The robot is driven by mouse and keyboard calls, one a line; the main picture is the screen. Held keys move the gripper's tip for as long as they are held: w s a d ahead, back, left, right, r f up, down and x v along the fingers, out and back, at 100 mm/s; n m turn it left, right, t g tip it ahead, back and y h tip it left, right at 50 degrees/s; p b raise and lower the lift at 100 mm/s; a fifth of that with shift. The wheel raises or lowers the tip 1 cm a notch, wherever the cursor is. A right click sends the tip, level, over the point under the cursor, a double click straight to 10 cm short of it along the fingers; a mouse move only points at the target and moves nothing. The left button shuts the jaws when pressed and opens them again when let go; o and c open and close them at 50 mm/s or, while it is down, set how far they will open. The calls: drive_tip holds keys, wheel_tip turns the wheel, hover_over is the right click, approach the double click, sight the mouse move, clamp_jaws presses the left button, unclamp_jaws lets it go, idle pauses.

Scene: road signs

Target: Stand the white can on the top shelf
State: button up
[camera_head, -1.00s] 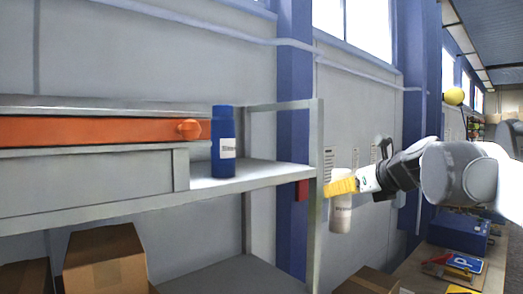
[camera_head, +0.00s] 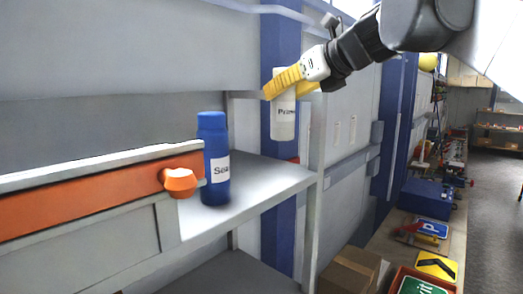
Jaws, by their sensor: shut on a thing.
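The white can (camera_head: 283,122) hangs upright in my gripper (camera_head: 292,84), whose yellow fingers are shut around its upper part. Part of its label shows below the fingers. The can appears above the level of the top shelf (camera_head: 266,181), near its right end post. Whether it is over the shelf board or beyond its edge, I cannot tell. A blue can (camera_head: 214,160) with a white label stands upright on the shelf, left of the white can and apart from it.
An orange bar with a knob (camera_head: 180,182) lies at the left beside the blue can. The shelf's grey end post (camera_head: 315,185) rises at the right. The board right of the blue can is clear. Below right are a cardboard box (camera_head: 350,272) and a bench with road signs (camera_head: 436,266).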

sight(282, 127)
wheel_tip(282, 127, down, 7)
drive_tip(key=shift+f+p, duration=0.2)
drive_tip(key=shift+p, duration=0.3)
drive_tip(key=shift+w+a+f, duration=0.15)
drive_tip(key=shift+f, duration=0.15)
drive_tip(key=shift+f, duration=0.15)
drive_tip(key=o, duration=1.4)
drive_tip(key=shift+c, duration=0.2)
